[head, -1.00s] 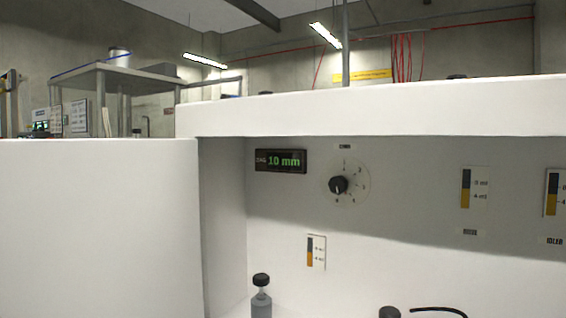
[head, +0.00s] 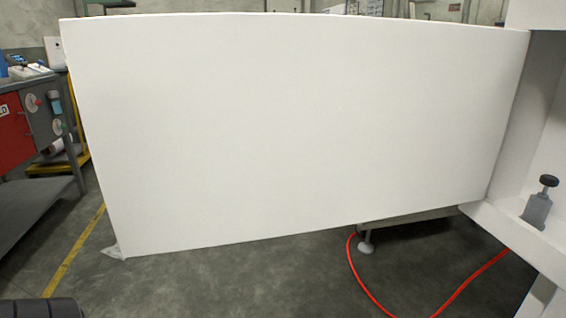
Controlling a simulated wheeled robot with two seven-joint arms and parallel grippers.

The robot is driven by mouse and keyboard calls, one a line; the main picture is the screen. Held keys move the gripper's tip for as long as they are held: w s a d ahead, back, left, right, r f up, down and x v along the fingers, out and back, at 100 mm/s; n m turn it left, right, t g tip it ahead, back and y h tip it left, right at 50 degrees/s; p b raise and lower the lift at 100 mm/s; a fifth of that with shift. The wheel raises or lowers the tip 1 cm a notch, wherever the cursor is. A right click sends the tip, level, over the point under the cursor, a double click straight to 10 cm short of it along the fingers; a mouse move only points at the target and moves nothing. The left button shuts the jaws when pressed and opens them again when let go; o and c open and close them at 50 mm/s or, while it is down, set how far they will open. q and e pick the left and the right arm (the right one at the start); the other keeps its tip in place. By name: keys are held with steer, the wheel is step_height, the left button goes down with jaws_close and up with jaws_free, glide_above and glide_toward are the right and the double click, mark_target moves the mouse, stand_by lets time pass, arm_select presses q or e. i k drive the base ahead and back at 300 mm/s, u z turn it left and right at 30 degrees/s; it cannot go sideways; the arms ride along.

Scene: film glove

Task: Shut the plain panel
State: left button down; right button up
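The plain panel (head: 300,130) is a large blank white board that fills most of the head view. It stands open, swung out to the left from the white machine cabinet (head: 545,95) at the right edge. Its right edge meets the cabinet, and its lower edge hangs above the floor.
A grey bench with a red front (head: 15,130) stands at the left. A red hose (head: 375,290) lies on the floor below the panel. A dark knobbed fitting (head: 538,205) sits on the cabinet ledge. Grey floor (head: 220,285) in front is mostly clear.

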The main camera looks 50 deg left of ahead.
mark_target(203, 130)
steer(key=k, duration=1.1)
steer(key=u, duration=2.65)
steer(key=i, duration=3.4)
steer(key=z, duration=4.2)
steer(key=i, duration=0.95)
steer(key=z, duration=0.05)
